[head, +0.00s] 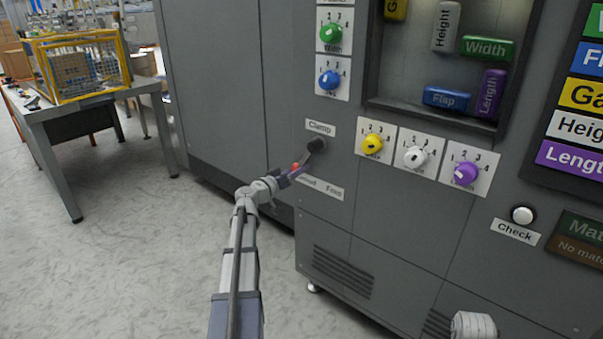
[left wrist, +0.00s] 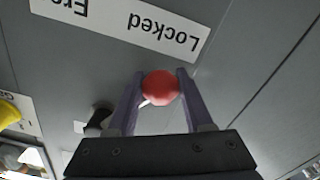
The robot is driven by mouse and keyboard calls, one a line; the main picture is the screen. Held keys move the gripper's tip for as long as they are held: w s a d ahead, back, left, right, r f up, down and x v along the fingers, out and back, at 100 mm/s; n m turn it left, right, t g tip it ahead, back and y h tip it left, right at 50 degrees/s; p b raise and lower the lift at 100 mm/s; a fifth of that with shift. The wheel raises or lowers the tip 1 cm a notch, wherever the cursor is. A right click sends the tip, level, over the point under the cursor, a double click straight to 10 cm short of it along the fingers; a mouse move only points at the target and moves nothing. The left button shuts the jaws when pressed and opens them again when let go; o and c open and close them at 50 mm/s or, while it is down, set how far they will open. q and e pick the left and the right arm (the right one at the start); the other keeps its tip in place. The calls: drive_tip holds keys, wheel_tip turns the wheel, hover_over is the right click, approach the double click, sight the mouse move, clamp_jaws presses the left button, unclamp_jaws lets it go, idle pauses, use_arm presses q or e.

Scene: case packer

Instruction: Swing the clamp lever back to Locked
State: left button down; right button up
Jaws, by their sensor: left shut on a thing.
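The clamp lever has a dark round pivot (head: 316,146) on the grey cabinet front, under the "Clamp" label. Its arm points down and to the left and ends in a red ball knob (head: 295,166). My left gripper (head: 292,172) is at the knob. In the left wrist view its two purple fingers (left wrist: 160,90) are on either side of the red knob (left wrist: 161,85), shut on it. A white "Locked / Free" label (head: 333,192) is below the lever, its left part hidden by my gripper. In the left wrist view the knob lies by the word "Locked" (left wrist: 168,30).
Yellow (head: 372,144), white (head: 415,157) and purple (head: 466,174) dials sit right of the lever, with green (head: 330,33) and blue (head: 329,79) dials above. A Check button (head: 521,215) is further right. A table (head: 100,98) with a yellow-framed cage stands left. The floor between is clear.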

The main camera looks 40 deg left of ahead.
use_arm(q)
drive_tip(key=shift+a+r+m, duration=0.3)
drive_tip(key=shift+w, duration=0.1)
drive_tip(key=shift+c, duration=1.5)
unclamp_jaws()
drive_tip(key=s, duration=0.8)
drive_tip(key=shift+a, duration=0.25)
